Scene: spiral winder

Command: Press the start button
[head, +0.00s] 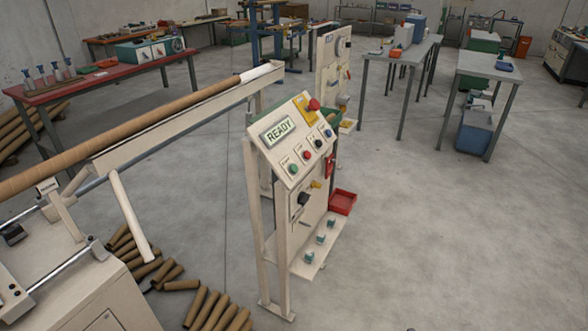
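The control panel (291,148) stands near the middle of the head view, its face tilted up. Its display (279,131) reads READY. A row of small round buttons runs along its lower edge: a green button (293,169) at the near left, then a red button (306,156), a black one (319,144) and a blue one (328,133). The labels above them are too small to read surely; the green one looks like the start button. A red mushroom knob (313,104) sits on a yellow plate at the top. Neither of my grippers is in view.
A long brown tube (130,125) runs along the winder's beam at the left, close to the panel. Cut tubes (210,310) lie on the floor at lower left. A red bin (342,202) hangs beside the panel stand.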

